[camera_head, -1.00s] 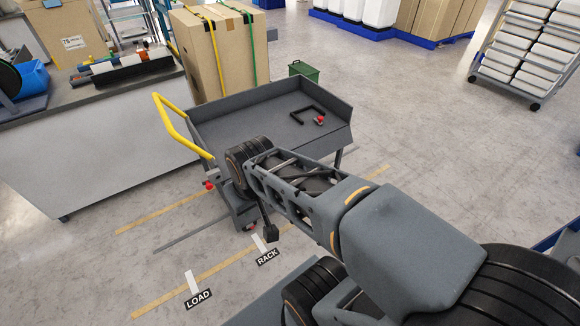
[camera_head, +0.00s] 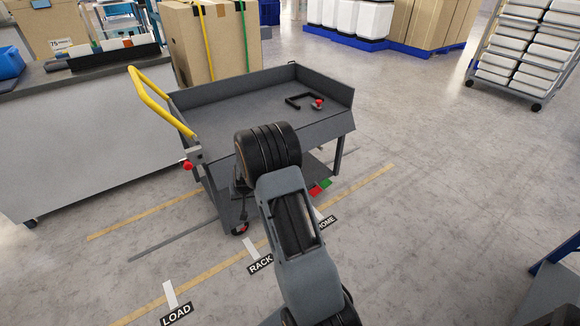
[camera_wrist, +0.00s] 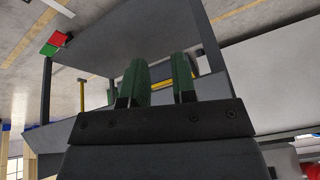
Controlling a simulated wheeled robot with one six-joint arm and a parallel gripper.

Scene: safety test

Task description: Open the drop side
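A grey cart (camera_head: 215,99) with a shallow tray and a yellow push handle (camera_head: 160,95) stands ahead of me. Its near side panel (camera_head: 325,130) shows at the right, with the rest hidden behind my arm. I cannot tell for sure how that panel is held. A red knob (camera_head: 188,166) sits on the post below the handle. In the wrist view, my gripper (camera_wrist: 158,72) has its two green fingers apart, with nothing seen held. A grey panel of the cart (camera_wrist: 130,28) lies beyond the fingers; I cannot tell whether they touch it. In the head view my arm hides the fingers.
A black U-shaped bar (camera_head: 300,99) with a red part lies in the tray. A workbench (camera_head: 90,90) is at left and a tall cardboard box (camera_head: 235,45) behind the cart. Floor labels LOAD (camera_head: 177,315) and RACK (camera_head: 260,263) are in front.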

